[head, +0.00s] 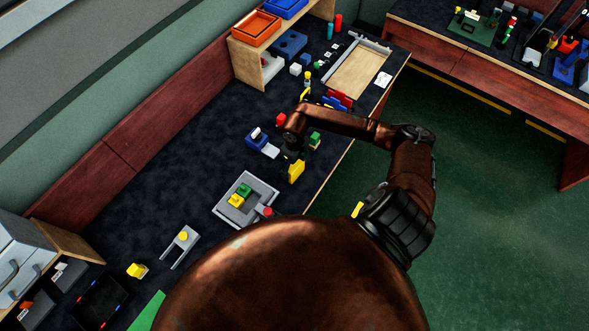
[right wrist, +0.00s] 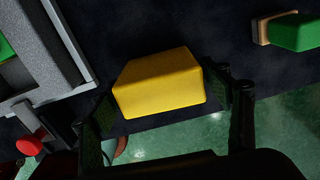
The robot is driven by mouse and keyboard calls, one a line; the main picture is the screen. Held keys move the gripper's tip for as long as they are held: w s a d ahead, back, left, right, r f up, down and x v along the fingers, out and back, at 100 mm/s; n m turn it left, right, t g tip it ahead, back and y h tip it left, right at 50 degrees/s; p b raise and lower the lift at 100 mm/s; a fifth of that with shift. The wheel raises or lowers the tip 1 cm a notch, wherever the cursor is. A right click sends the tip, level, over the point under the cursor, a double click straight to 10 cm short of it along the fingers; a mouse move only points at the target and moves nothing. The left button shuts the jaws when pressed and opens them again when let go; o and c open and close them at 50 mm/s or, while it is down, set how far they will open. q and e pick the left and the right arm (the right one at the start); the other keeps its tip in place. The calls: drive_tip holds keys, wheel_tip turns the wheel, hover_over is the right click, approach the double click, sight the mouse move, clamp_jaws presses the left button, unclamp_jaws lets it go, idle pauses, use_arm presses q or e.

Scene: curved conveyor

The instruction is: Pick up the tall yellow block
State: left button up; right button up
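The tall yellow block (head: 296,171) stands on the dark table near its right edge in the head view. In the right wrist view the yellow block (right wrist: 158,85) fills the middle, seen from above. My right gripper (head: 292,157) is over the block and pointing down. Its fingers (right wrist: 163,103) are spread, one on each side of the block; contact with the block cannot be made out. The block's upper end is partly hidden by the gripper in the head view. My left gripper is not in view.
A green block (head: 315,138) stands close by on the right. A blue object (head: 256,139) and red block (head: 281,119) are to the left and behind. A grey tray (head: 222,209) with a red button (head: 268,211) is in front. The table edge is close.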

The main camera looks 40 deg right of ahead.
drive_tip(key=c, duration=0.9)
drive_tip(key=shift+r, duration=0.1)
